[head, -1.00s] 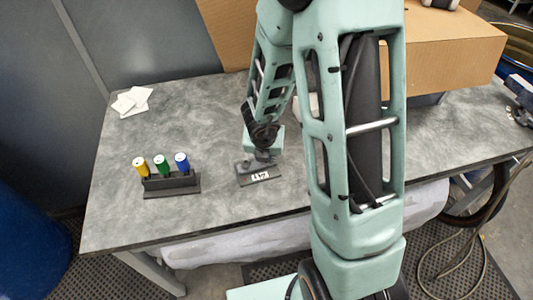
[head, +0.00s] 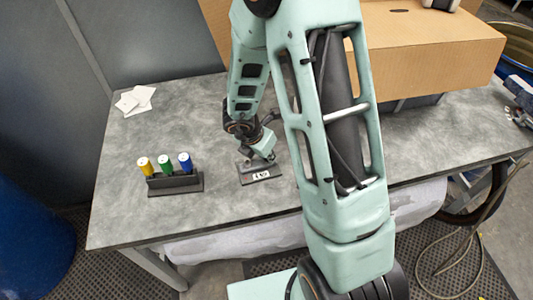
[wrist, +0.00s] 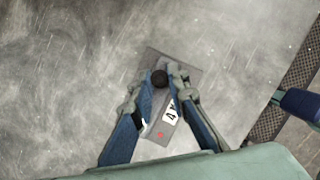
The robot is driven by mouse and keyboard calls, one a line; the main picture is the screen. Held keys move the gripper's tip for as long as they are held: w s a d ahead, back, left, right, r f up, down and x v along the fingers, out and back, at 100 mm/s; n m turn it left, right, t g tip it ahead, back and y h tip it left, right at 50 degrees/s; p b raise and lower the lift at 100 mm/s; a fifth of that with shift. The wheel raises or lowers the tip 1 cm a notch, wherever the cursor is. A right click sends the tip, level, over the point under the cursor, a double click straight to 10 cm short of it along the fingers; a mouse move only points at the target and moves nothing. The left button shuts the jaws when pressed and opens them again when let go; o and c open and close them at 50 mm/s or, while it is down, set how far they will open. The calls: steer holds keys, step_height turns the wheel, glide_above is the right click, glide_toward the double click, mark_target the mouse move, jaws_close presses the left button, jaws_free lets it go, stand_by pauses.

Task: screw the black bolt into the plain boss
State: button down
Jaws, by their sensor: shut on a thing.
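The black bolt (wrist: 159,77) shows in the wrist view as a round dark head between the fingertips of my gripper (wrist: 161,84). My gripper is shut on it, over the far part of a dark flat plate (wrist: 152,57). The plate carries a white label (wrist: 171,113) and a red dot (wrist: 160,135). In the head view the plate (head: 262,180) lies on the table below my gripper (head: 268,156). The plain boss cannot be made out; the bolt and fingers cover that spot. I cannot tell how deep the bolt sits.
A dark rack (head: 175,187) with yellow, green and blue capped items stands left of the plate on the grey table (head: 210,215). White cards (head: 135,100) lie at the back left. A cardboard box (head: 430,55) stands at the back right. Table around the plate is clear.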

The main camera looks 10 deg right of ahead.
steer(key=m, duration=0.1)
steer(key=m+p, duration=0.1)
steer(key=shift+w+a+r+m+g+h, duration=0.1)
steer(key=shift+w+m+g+h, duration=0.05)
steer(key=shift+m+g+h, duration=0.2)
steer(key=shift+m, duration=0.55)
steer(key=c, duration=2.1)
jaws_free()
steer(key=shift+g, duration=0.25)
